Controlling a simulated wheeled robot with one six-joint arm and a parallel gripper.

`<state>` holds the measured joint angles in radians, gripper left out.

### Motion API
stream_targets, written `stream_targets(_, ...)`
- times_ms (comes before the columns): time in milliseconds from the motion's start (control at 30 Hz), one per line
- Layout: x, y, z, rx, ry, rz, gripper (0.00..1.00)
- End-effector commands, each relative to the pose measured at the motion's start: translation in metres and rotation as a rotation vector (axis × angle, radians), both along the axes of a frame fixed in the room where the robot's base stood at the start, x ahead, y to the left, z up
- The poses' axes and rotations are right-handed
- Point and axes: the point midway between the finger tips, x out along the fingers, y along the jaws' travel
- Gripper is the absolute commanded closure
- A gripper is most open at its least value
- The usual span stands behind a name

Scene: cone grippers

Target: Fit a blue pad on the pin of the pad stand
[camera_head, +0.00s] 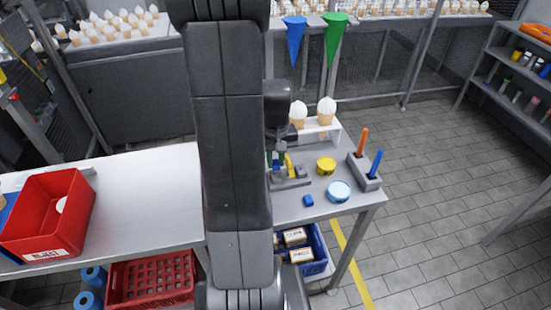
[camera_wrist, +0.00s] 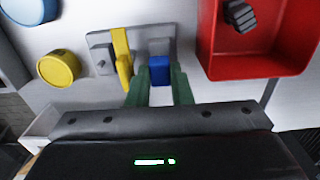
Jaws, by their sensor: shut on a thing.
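My gripper (camera_wrist: 161,82) has green fingers shut on a small blue pad (camera_wrist: 160,70). In the head view it is partly hidden by my arm, and a bit of the held pad shows by the fingers (camera_head: 275,160). The grey pad stand (camera_wrist: 144,32) lies beneath or just beyond the pad, with a yellow upright strip (camera_wrist: 121,50) and a small grey block on it. It also shows in the head view (camera_head: 290,183). I cannot tell where the pin is or whether the pad touches the stand. A second blue pad (camera_head: 308,201) lies loose on the table.
A yellow cup (camera_head: 326,166) and a light blue cup (camera_head: 339,191) stand right of the stand. A grey holder (camera_head: 367,181) has orange and blue sticks. A white cone rack (camera_head: 317,126) is behind. A red bin (camera_wrist: 255,63) is close beside the stand in the wrist view.

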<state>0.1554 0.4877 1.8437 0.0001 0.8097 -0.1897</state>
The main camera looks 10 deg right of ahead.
Motion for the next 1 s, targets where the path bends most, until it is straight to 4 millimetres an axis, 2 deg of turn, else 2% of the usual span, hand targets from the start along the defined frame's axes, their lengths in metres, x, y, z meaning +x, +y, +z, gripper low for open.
stream_targets(1000, 0.0, 0.0, -0.012, 0.0, 0.001, 0.0, 1.0)
